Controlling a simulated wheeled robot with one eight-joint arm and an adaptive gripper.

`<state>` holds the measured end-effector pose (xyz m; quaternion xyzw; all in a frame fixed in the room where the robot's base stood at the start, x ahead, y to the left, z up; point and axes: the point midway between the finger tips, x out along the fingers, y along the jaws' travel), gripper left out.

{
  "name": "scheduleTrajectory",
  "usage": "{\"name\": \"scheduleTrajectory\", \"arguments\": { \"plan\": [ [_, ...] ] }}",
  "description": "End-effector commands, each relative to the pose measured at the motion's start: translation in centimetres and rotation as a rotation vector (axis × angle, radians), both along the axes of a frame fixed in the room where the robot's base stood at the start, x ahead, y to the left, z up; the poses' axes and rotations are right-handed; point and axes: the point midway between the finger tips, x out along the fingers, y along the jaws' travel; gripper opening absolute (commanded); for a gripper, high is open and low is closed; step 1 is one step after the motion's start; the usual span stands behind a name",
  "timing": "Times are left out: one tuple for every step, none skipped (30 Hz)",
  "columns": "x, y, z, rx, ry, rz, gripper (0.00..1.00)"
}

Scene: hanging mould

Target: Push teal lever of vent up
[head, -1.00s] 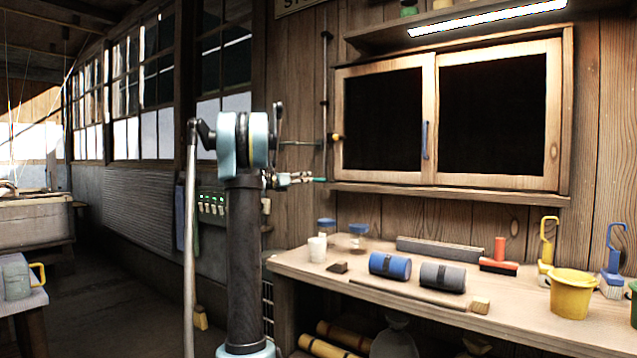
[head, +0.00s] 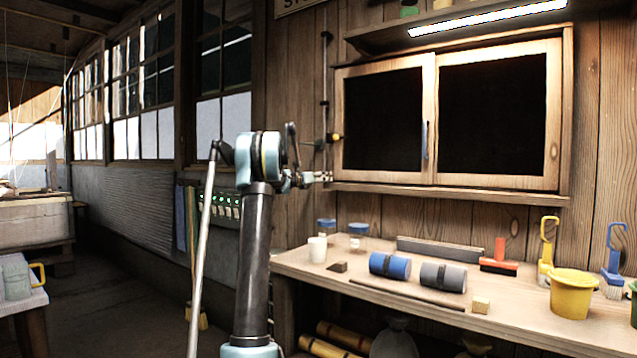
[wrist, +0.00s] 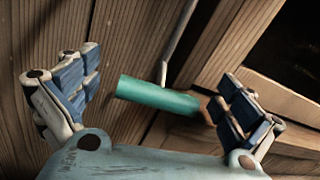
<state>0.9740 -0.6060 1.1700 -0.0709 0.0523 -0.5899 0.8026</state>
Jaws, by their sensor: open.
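In the wrist view the teal lever (wrist: 158,95) is a short teal cylinder on a thin grey rod, lying slightly tilted in front of the plank wall. My gripper (head: 324,177) is open beside the wall, at the left edge of the cabinet in the head view. In the wrist view its two blue-padded fingers stand wide apart, one at each end of the lever. The right finger is close to the lever's right end; whether they touch I cannot tell. The lever is not clearly visible in the head view, and the vent itself is not clearly seen.
A wooden cabinet (head: 432,185) with dark panes is just right of my gripper. Below, a workbench (head: 400,302) holds rollers, jars and a yellow bucket (head: 571,295).

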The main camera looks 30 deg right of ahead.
Motion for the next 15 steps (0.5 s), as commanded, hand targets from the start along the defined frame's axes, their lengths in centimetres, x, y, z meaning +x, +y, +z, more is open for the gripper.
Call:
{"name": "scheduleTrajectory", "arguments": {
  "plan": [
    [0.02,-0.11,0.0,0.0,0.0,0.0,1.0],
    [0.03,-0.14,0.0,0.0,0.0,0.0,1.0],
    [0.04,-0.16,0.0,0.0,0.0,0.0,1.0],
    [0.04,-0.15,0.0,0.0,0.0,0.0,1.0],
    [0.04,-0.15,0.0,0.0,0.0,0.0,1.0],
    [0.03,-0.14,0.0,0.0,0.0,0.0,1.0],
    [0.03,-0.14,0.0,0.0,0.0,0.0,1.0],
    [0.03,-0.13,0.0,0.0,0.0,0.0,1.0],
    [0.04,-0.12,0.0,0.0,0.0,0.0,0.93],
    [0.04,-0.11,0.0,0.0,0.0,0.0,0.86],
    [0.04,-0.11,0.01,0.0,0.0,0.0,0.8],
    [0.04,-0.11,0.0,0.0,0.0,0.0,0.7],
    [0.03,-0.1,0.0,0.0,0.0,0.0,0.64],
    [0.03,-0.1,0.01,0.0,0.0,0.0,0.57],
    [0.05,-0.1,0.01,0.0,0.0,0.001,0.48]
  ]
}}
